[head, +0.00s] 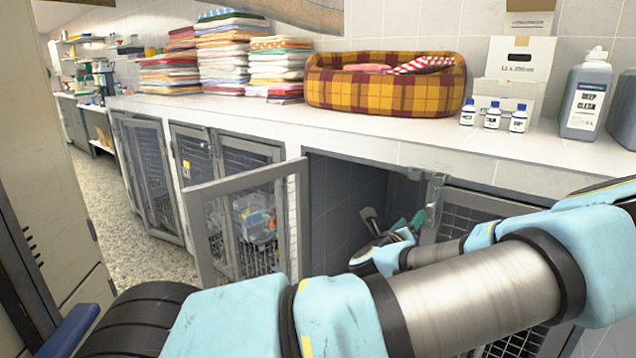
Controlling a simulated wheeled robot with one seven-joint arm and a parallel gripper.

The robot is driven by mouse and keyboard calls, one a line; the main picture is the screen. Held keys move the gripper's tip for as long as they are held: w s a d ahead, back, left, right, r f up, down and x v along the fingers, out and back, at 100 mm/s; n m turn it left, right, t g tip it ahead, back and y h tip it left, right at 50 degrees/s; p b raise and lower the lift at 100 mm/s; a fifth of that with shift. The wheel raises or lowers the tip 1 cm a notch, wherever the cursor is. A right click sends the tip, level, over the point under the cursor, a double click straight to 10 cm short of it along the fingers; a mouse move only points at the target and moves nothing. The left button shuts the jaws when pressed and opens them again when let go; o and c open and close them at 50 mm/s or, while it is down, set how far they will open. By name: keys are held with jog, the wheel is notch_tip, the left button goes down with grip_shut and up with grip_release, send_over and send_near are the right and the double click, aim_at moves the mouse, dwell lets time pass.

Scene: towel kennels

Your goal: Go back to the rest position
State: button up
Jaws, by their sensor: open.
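My gripper (370,218) shows small and dark inside the mouth of the open kennel (335,205), partly hidden by my own arm. Its fingers look apart, with nothing seen between them. My arm reaches across the lower picture to the right and bends back into the kennel. A small green thing (416,220) shows just right of the gripper; I cannot tell what it is. The kennel's lower inside is hidden behind my arm.
The open kennel's door (302,215) swings out left of the gripper. The counter (275,112) above holds towel stacks (222,55), a plaid pet bed (385,95), small bottles (492,116) and a large bottle (586,95). The floor (125,215) at left is clear.

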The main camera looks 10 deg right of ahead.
jog(key=w+a+f+n+g+y+p, duration=0.15)
jog(key=a+n+y, duration=0.35)
jog(key=a+n, duration=0.5)
jog(key=w+a+f+n+g+y+p, duration=0.1)
jog(key=w+a+f+n+g+y, duration=0.15)
jog(key=a+n+y, duration=0.5)
jog(key=s+a+r+n+g+h+p, duration=0.1)
jog(key=s+a+r+n+g, duration=0.3)
jog(key=s+a+r+n, duration=0.2)
jog(key=s+a+r+n+g+p, duration=0.2)
jog(key=s+a+r+n+g, duration=0.2)
jog(key=s+a+r+n, duration=0.3)
jog(key=s+a+n, duration=0.4)
jog(key=a, duration=0.1)
jog(key=shift+s+a+r+h+p, duration=0.15)
jog(key=shift+s+a+h+p, duration=0.1)
jog(key=shift+h+p, duration=0.1)
jog(key=shift+n, duration=0.25)
